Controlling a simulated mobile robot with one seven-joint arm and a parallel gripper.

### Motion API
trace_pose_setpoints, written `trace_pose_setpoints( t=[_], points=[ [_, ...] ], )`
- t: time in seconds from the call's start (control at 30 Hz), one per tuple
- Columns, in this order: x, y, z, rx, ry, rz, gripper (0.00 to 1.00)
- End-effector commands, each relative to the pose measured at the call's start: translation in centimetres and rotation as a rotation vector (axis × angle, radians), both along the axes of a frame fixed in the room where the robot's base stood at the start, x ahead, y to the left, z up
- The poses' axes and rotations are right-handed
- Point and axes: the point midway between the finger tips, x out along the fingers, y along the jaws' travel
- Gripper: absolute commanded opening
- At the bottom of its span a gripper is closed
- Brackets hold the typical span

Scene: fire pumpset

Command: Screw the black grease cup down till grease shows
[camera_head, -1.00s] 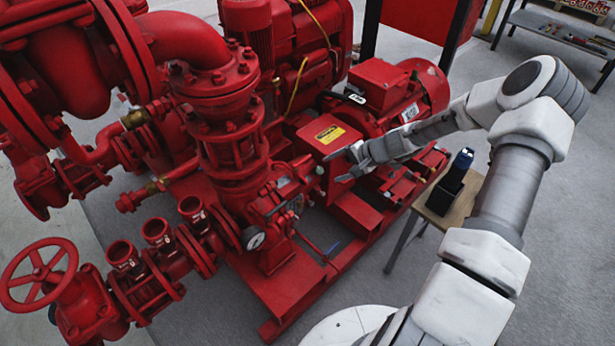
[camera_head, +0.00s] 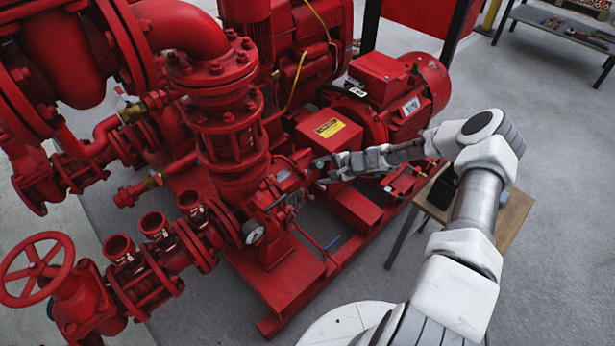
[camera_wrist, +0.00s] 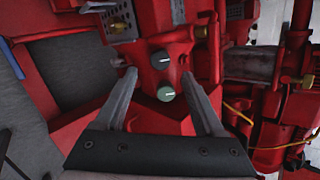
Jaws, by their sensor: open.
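The black grease cup (camera_wrist: 160,59) has a pale line on its top and sits on the red pump's bearing housing in the wrist view. In the head view my gripper (camera_head: 319,171) is by the red housing right of the pump column. The cups are too small to tell there, and no grease is visible.
The red pump (camera_head: 228,130) with flanged pipes stands left of my gripper and the red motor (camera_head: 405,90) right. A yellow-labelled red guard (camera_head: 328,130) lies just behind. A small wooden table (camera_head: 512,215) with a dark holder (camera_head: 443,187) stands right, partly behind my arm.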

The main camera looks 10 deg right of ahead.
Motion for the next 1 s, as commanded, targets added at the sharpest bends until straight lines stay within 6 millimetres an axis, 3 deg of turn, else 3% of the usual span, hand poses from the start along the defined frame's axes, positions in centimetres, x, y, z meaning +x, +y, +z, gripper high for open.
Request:
trace_pose_setpoints(
  t=[0.1,0.33,0.8,1.0],
  points=[
    [1.4,1.5,-2.2,-0.001,0.001,0.003,0.71],
    [3.3,3.3,-4.5,-0.001,0.000,0.002,0.71],
    [4.1,3.9,-5.1,-0.001,-0.001,0.001,0.71],
    [4.0,3.9,-5.1,-0.001,-0.001,0.001,0.35]
  ],
)
